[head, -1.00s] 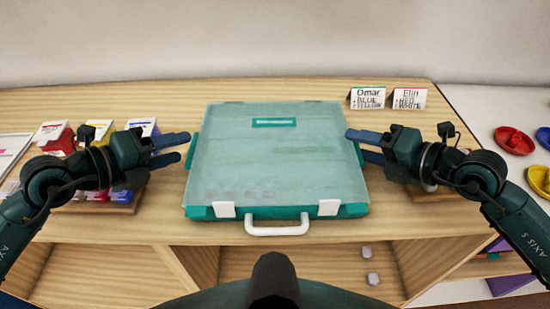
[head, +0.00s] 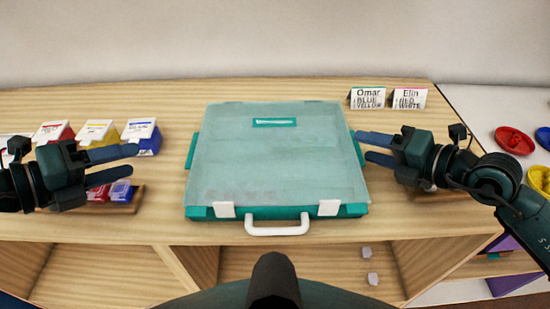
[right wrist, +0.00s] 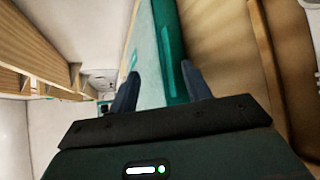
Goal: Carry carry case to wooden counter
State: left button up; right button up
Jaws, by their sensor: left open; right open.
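The carry case (head: 275,165) is teal with a pale translucent lid, two white latches and a white front handle (head: 277,229). It lies flat and closed on the wooden counter (head: 150,225). My left gripper (head: 137,154) is open and empty, well left of the case with a clear gap. My right gripper (head: 360,147) is open at the case's right side, its fingertips close to the teal side grip. In the right wrist view the case's teal edge (right wrist: 172,50) shows between the open fingers; I cannot tell if they touch it.
Red, yellow and blue bead boxes (head: 96,132) stand at the left, partly behind my left gripper. Two name cards (head: 368,97) stand at the back right. Coloured dishes (head: 513,140) sit on a white surface at the right. Open shelves lie below the counter front.

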jog(key=v, duration=1)
jog(key=shift+d, duration=0.1)
dwell(0.3)
jog(key=shift+s, duration=0.1)
